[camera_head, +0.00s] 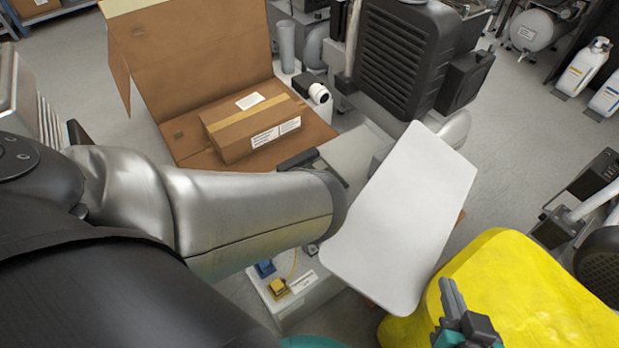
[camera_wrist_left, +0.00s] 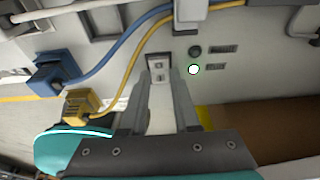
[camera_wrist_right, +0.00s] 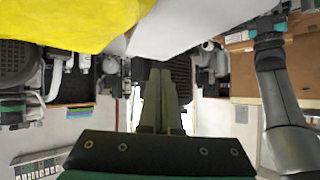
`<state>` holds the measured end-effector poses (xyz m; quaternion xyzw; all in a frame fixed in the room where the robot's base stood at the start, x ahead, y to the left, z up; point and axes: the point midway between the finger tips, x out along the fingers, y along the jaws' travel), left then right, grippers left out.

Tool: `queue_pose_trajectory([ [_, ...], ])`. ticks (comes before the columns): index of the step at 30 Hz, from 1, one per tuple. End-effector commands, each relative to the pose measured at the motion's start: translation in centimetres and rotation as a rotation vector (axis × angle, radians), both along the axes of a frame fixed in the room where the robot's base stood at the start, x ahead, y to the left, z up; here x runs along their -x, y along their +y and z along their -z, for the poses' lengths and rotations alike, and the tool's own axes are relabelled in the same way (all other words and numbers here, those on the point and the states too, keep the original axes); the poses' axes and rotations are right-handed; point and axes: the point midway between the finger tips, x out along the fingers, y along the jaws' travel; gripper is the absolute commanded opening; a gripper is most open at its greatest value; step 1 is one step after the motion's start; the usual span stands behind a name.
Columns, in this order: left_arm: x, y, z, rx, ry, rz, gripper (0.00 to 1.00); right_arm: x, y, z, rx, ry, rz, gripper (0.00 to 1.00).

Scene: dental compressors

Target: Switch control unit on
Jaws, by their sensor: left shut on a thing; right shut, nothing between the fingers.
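The control unit is a light grey box (camera_head: 296,309) low in the head view, partly hidden by my left arm. The left wrist view shows its panel (camera_wrist_left: 240,85) close up, with a small light switch plate (camera_wrist_left: 158,69), a dark green round button (camera_wrist_left: 195,51) and a white, green-ringed round indicator (camera_wrist_left: 194,69). My left gripper (camera_wrist_left: 162,82) is at the panel, its fingers on either side of the switch plate, shut on what appears to be the switch. My right gripper (camera_head: 452,298) is shut and empty, away from the unit; it also shows in the right wrist view (camera_wrist_right: 159,80).
A blue plug (camera_wrist_left: 55,69) and a yellow plug (camera_wrist_left: 82,103) with cables sit left of the switch. A white plate (camera_head: 405,220) and a yellow bulky thing (camera_head: 530,295) lie near my right gripper. An open cardboard box holds a parcel (camera_head: 250,125).

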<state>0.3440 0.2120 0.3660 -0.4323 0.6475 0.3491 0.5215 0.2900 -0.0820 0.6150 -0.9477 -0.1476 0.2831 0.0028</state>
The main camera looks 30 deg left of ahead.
Motion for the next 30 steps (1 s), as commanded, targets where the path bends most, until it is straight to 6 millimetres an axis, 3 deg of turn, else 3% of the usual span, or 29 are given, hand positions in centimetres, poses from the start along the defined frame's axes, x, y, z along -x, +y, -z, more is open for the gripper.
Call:
queue_pose_trajectory([
  [9,0.2,-0.1,0.0,-0.067,-0.027,0.000,0.00,0.9,-1.9,0.2,0.078,0.145,0.018,0.00],
  [22,0.2,-0.1,0.0,-0.078,-0.032,-0.001,0.00,1.1,-2.3,0.4,0.091,0.171,0.021,0.00],
  [23,0.2,-0.1,0.0,-0.078,-0.032,-0.001,0.32,1.1,-2.3,0.4,0.091,0.171,0.021,0.00],
  [30,0.1,-0.1,0.0,-0.075,-0.032,0.000,0.59,1.1,-2.2,0.4,0.091,0.170,0.021,0.00],
])
